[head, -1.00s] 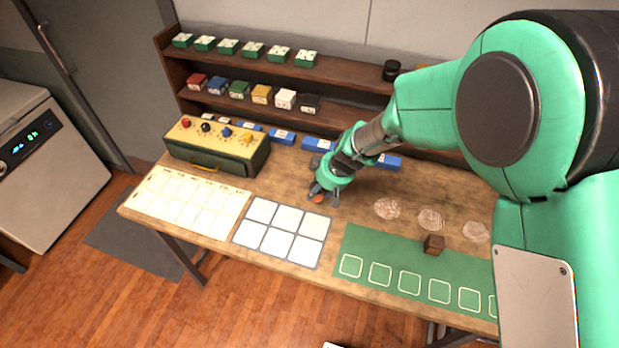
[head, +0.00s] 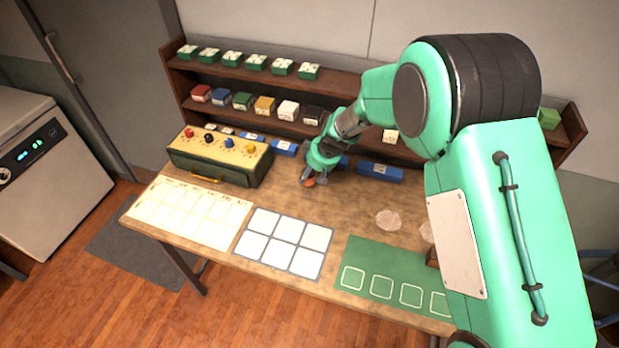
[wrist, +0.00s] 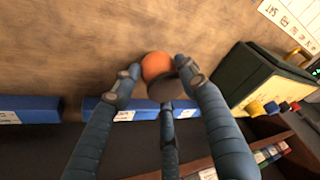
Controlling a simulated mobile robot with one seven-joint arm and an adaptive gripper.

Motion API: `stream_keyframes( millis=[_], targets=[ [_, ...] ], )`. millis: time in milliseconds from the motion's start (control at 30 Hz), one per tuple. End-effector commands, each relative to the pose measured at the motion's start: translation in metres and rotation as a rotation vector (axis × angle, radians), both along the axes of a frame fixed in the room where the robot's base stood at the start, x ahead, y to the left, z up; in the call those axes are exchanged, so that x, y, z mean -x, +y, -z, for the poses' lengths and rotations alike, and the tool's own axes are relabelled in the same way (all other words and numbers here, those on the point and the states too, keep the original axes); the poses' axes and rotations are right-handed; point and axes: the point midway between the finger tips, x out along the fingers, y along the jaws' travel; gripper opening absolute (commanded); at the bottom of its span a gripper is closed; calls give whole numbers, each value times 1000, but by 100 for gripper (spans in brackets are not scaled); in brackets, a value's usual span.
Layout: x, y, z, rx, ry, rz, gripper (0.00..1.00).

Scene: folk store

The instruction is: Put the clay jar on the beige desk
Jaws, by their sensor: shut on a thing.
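The clay jar is a small orange round thing with a dark grey disc-like part. It shows between my fingers in the wrist view (wrist: 155,66) and as a small orange spot in the head view (head: 309,182). My gripper (head: 312,179) is shut on it; its dark blue fingers also show in the wrist view (wrist: 163,76). The desk (head: 345,212) has a worn beige-brown wooden top, and the jar is over its back middle part. I cannot tell whether the jar touches the desktop.
A green box with coloured knobs (head: 215,165) stands left of my gripper. Blue bins (head: 378,171) line the back below the dark shelf (head: 270,75). A white-squared mat (head: 285,240), a cream chart (head: 190,211) and a green mat (head: 385,262) lie in front. Bare wood lies between.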

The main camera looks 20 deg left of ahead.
Motion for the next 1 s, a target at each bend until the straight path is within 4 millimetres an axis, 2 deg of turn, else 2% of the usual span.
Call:
stream_keyframes(
  millis=[200,600,1000],
  targets=[
    [-13,9,1,0,0,-1,14],
    [-14,9,3,0,0,-1,14],
    [-14,9,36,0,0,1,14]
  ],
)
